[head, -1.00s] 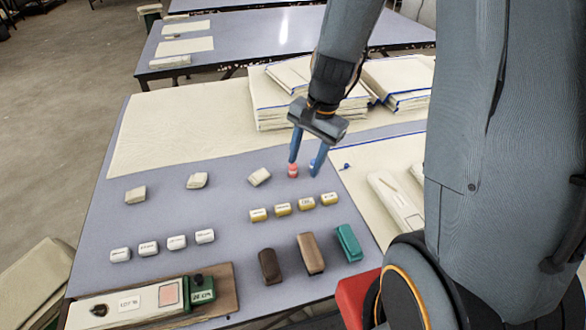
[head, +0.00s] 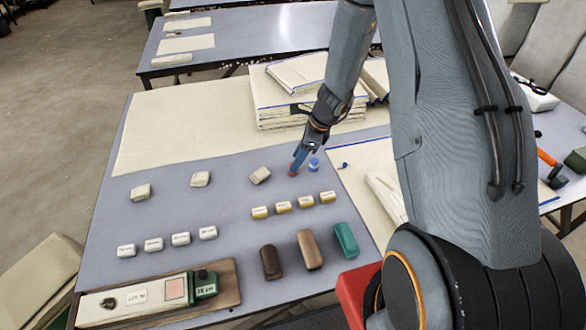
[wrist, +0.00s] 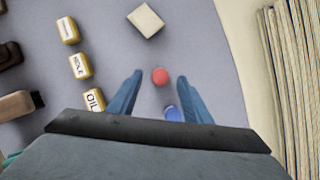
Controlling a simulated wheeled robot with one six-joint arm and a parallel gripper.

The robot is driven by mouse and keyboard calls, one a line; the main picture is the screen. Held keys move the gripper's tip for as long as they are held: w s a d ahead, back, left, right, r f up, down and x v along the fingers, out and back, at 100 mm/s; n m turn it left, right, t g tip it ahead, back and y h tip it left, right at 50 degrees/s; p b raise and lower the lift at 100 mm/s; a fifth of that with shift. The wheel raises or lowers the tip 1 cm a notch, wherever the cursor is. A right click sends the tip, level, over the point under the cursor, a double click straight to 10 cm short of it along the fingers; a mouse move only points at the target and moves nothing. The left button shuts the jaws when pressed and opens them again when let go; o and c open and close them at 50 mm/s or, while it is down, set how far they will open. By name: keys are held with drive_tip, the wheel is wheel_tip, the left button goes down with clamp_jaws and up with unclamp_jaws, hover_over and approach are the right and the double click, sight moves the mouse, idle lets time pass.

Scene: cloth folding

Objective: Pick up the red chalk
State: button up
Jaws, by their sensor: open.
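The red chalk (wrist: 160,76) shows in the wrist view as a small round red end, between and just ahead of my open gripper's (wrist: 154,84) two blue fingertips. A blue chalk (wrist: 173,113) is closer to the palm in the same view, near the right finger. In the head view the red chalk (head: 292,169) is mostly hidden behind my gripper (head: 295,168), and the blue chalk (head: 314,164) stands just to its right. Nothing is held. I cannot tell whether a finger touches the red chalk.
A cream block (head: 260,176) lies left of the chalks. Several yellow-and-white labelled blocks (head: 283,207) are in front. Stacked cloth (head: 283,112) rises behind. Brown and green blocks (head: 345,241) sit near the front edge. The grey table (head: 220,225) is bare between the rows.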

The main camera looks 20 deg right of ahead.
drive_tip(key=shift+p+x, duration=0.6)
drive_tip(key=shift+x, duration=1.5)
drive_tip(key=shift+d, duration=0.1)
drive_tip(key=shift+c, duration=0.4)
clamp_jaws()
